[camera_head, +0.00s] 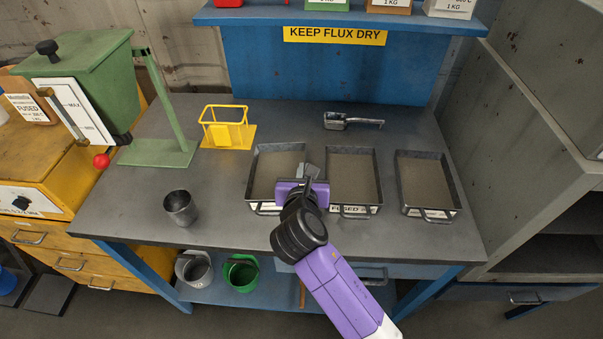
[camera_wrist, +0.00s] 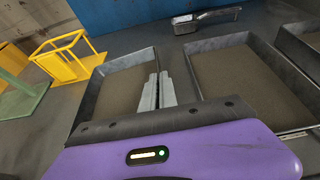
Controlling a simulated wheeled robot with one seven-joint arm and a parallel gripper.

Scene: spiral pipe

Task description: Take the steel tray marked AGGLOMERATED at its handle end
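Three steel trays of grey-brown granules stand in a row on the bench: a left tray (camera_head: 253,172), a middle tray (camera_head: 378,172) and a right tray (camera_head: 454,178). Each has a wire handle at its front. The middle tray's label reads FUSED; the left label is partly covered and the right one is too small to read. I cannot tell which is AGGLOMERATED. My gripper (camera_head: 309,170) is above the right side of the left tray, near the middle tray. Its fingers (camera_wrist: 157,92) look closed together with nothing between them.
A metal scoop (camera_head: 352,121) lies behind the trays. A yellow wire holder (camera_head: 228,130), a green stand (camera_head: 160,152) and a steel cup (camera_head: 180,207) stand to the left. A grey cabinet (camera_head: 520,150) borders the right. Bare bench lies between cup and left tray.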

